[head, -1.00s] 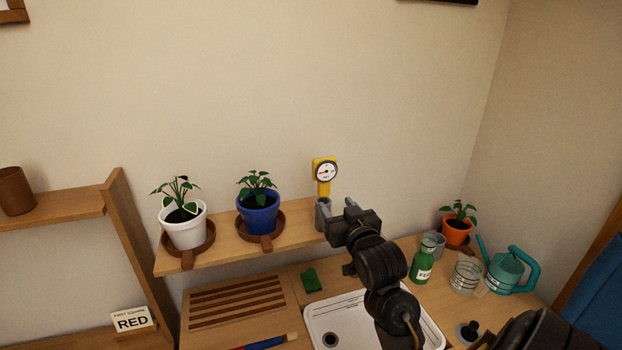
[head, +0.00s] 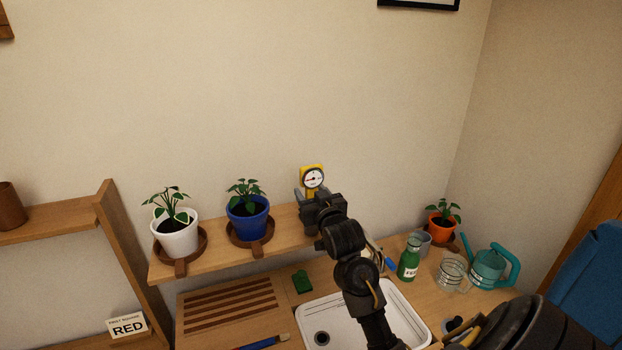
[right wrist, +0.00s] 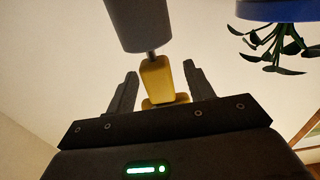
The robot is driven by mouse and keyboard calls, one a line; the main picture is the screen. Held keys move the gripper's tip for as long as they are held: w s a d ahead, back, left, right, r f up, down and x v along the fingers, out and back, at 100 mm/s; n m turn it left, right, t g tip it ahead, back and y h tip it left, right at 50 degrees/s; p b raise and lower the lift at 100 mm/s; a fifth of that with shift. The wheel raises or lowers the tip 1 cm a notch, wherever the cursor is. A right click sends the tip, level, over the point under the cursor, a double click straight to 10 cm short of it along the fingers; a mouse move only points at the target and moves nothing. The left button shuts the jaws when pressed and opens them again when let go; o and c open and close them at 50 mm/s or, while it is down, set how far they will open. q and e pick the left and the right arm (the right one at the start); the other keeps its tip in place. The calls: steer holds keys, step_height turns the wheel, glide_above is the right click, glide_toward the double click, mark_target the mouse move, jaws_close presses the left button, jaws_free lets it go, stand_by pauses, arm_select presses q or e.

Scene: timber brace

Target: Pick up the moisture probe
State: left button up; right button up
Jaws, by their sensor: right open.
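The moisture probe (head: 313,178) has a round white dial on a yellow body and stands upright at the right end of the wall shelf. My right gripper (head: 310,194) is at the probe, just below the dial, and mostly covers its lower part. In the right wrist view, which looks upside down, the probe's yellow body (right wrist: 158,82) lies between the two open fingers, with gaps on both sides. Its thin metal stem enters a grey cup (right wrist: 138,22); the cup is hidden in the head view. My left gripper is out of view.
A blue pot (head: 248,219) and a white pot (head: 176,238) with plants stand on the shelf (head: 213,254) left of the probe. Below are a white sink tray (head: 322,315), a green bottle (head: 409,260), a glass jar (head: 452,272) and a teal watering can (head: 488,268).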

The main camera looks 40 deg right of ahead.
steer(key=shift+x, duration=1.1)
steer(key=shift+s, duration=0.1)
steer(key=c, duration=1.1)
steer(key=shift+r+b, duration=1.1)
steer(key=shift+r, duration=3.9)
steer(key=shift+c, duration=0.2)
